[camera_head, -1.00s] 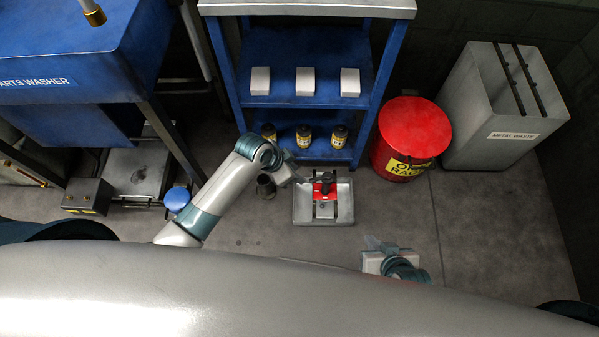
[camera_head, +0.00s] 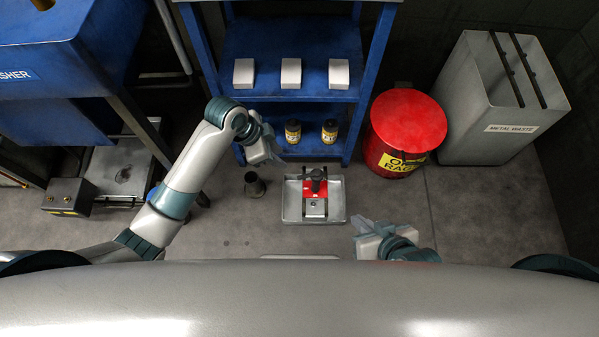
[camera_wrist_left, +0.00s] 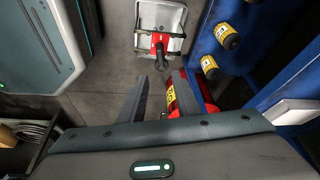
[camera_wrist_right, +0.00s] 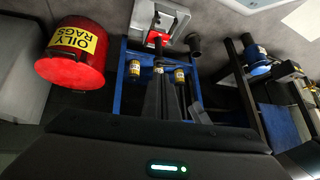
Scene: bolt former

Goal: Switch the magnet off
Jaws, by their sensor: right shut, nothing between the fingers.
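A red magnet block with a dark knob (camera_head: 315,182) on top sits in a shallow grey metal tray (camera_head: 289,205) on the floor. The red block and knob also show in the left wrist view (camera_wrist_left: 158,42) and the right wrist view (camera_wrist_right: 157,38). The knob's on or off setting cannot be read. My left gripper (camera_head: 273,152) is open and empty, up and left of the tray in the head view, apart from the magnet. Its two fingers stand apart in the left wrist view (camera_wrist_left: 160,76). My right gripper (camera_head: 364,228) is shut and empty, right of and nearer than the tray.
A blue shelf unit (camera_head: 290,103) with white blocks and yellow-black cans stands behind the tray. A red oily-rags bin (camera_head: 405,122) and a grey metal-waste bin (camera_head: 500,115) stand to the right. A dark cup (camera_head: 255,185) stands left of the tray. Floor right of the tray is clear.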

